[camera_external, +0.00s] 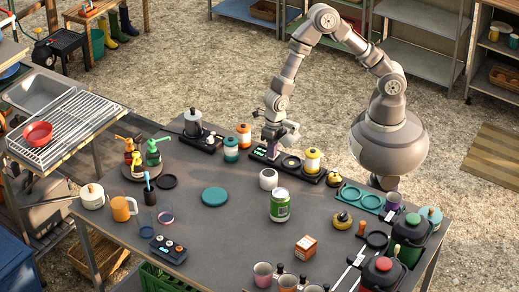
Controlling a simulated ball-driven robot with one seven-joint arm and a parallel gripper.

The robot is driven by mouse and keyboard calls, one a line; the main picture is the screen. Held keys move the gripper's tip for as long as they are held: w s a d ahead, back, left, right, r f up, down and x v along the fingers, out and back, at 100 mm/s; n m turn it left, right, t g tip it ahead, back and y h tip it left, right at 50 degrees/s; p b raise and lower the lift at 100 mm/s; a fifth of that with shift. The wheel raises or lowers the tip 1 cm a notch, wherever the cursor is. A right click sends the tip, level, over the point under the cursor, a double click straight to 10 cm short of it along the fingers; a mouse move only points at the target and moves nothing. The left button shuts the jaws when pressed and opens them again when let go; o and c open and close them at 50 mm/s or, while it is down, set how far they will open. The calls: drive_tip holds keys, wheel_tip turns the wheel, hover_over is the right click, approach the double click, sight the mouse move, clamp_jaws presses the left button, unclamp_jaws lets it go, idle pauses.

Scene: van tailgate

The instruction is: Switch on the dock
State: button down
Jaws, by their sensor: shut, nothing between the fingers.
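A long black dock (308,177) lies at the back middle of the dark table. It has small green lights at its left end, a round ring in the middle and a yellow canister with a white lid (312,160) at its right. My gripper (272,150) points down over the dock's left end, close to the green lights. Its fingers are shut with nothing between them. The gripper covers part of the dock's left end, and I cannot tell whether it touches a switch there.
Teal-and-orange jars (231,149) stand left of the dock, beside a black base with a grey canister (193,122). A white cup (268,179) and a green can (279,205) stand in front. A control box with knobs (168,249) lies front left. The table's middle has free room.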

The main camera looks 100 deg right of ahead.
drive_tip(key=shift+s, duration=0.15)
drive_tip(key=shift+s+d+r+p, duration=0.15)
drive_tip(key=shift+s+d+p, duration=0.3)
drive_tip(key=shift+d+p, duration=0.1)
wheel_tip(320, 180, up, 14)
drive_tip(key=s+d+p, duration=0.1)
drive_tip(key=p, duration=0.7)
drive_tip(key=shift+s+d, duration=0.15)
